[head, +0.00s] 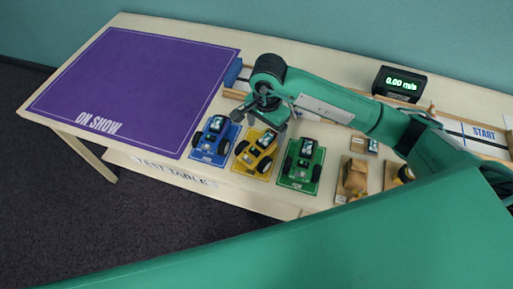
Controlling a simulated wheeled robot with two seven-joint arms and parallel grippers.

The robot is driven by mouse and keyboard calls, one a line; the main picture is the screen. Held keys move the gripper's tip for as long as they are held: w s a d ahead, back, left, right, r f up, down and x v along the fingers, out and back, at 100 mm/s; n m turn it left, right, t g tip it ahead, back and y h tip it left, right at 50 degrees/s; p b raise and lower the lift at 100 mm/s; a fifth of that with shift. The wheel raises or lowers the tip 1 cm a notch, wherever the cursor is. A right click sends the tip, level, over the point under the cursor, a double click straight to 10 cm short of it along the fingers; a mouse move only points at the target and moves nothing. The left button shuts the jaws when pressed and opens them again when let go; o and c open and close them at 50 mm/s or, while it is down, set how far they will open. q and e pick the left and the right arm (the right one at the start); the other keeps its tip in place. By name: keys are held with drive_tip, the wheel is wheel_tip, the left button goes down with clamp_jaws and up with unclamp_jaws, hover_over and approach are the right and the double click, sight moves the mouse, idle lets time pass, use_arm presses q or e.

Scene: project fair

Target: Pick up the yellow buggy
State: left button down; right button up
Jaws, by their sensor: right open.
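The yellow buggy (254,152) stands on the table between a blue buggy (215,140) on its left and a green buggy (301,164) on its right. It has dark wheels and a small screen on top. My right gripper (263,117) is open, just above and behind the yellow buggy's far end, and covers a little of it. I cannot tell whether the fingers touch the buggy. My left gripper is not in view.
A purple "ON SHOW" mat (140,80) covers the table's left part. A black speed display (399,84) reads 0.00 m/s at the back. A track with a "START" mark (484,134) runs along the right. Brown wooden pieces (353,178) lie right of the green buggy.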

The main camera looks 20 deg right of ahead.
sight(263, 141)
wheel_tip(263, 141, down, 3)
drive_tip(key=shift+w+f, duration=0.1)
drive_tip(key=shift+a+f+p, duration=0.2)
drive_tip(key=shift+f+p, duration=0.25)
drive_tip(key=shift+f, duration=0.1)
drive_tip(key=f, duration=0.2)
drive_tip(key=f+p, duration=0.1)
drive_tip(key=f, duration=0.1)
drive_tip(key=shift+w+a, duration=0.15)
drive_tip(key=shift+w, duration=0.05)
drive_tip(key=shift+c, duration=0.6)
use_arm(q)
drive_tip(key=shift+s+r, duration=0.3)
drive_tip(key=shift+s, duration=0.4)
use_arm(e)
drive_tip(key=c, duration=0.8)
